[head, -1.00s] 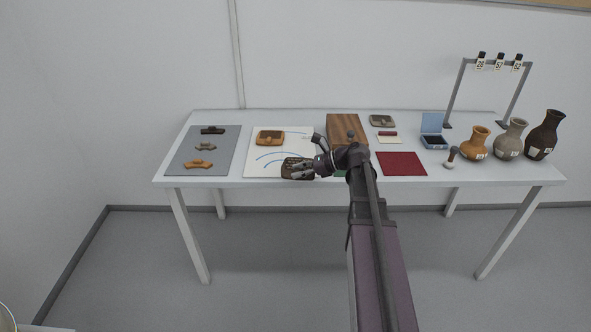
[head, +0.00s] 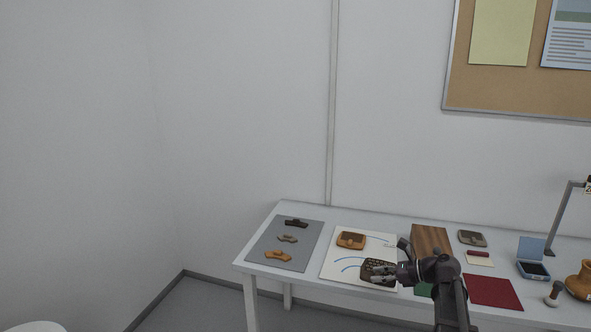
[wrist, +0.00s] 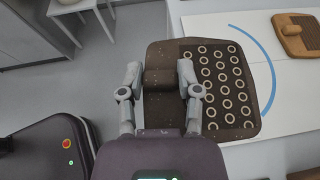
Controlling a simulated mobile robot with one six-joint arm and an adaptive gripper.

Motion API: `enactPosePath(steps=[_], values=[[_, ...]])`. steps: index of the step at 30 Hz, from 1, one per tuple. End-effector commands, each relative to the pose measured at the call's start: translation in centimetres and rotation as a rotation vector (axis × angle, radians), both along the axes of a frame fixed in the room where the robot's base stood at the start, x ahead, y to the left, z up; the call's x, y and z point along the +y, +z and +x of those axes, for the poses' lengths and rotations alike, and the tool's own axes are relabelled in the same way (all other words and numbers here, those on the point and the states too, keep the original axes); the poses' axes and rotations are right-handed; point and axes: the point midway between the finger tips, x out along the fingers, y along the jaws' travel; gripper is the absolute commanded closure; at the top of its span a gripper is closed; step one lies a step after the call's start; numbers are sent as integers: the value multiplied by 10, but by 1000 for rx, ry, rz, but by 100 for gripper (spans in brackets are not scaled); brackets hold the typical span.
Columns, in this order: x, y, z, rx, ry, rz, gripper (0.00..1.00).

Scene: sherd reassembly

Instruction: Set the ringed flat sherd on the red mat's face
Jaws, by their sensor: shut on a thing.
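The ringed flat sherd (head: 379,271) is dark brown with several pale rings and a plain brown part. It fills the middle of the wrist view (wrist: 222,85). My gripper (head: 388,276) is shut on its plain edge; in the wrist view my gripper (wrist: 160,80) has one finger each side of a raised brown ridge. The sherd is at the front of the white sheet, partly past the table's front edge; I cannot tell if it touches the sheet. The red mat (head: 494,291) lies bare, right of my arm.
The white sheet (head: 337,267) has blue arcs and an orange-brown sherd (head: 351,240). A grey mat (head: 304,238) with three small pieces is at left. A wooden block (head: 431,239), a green patch (head: 424,289), and a blue open box (head: 532,258) stand near the red mat.

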Motion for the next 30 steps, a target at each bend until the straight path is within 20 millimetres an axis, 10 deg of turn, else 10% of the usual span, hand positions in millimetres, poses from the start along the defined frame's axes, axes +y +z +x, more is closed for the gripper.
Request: enactPosePath(steps=[30], values=[[0,148,0,0,0,0,100]])
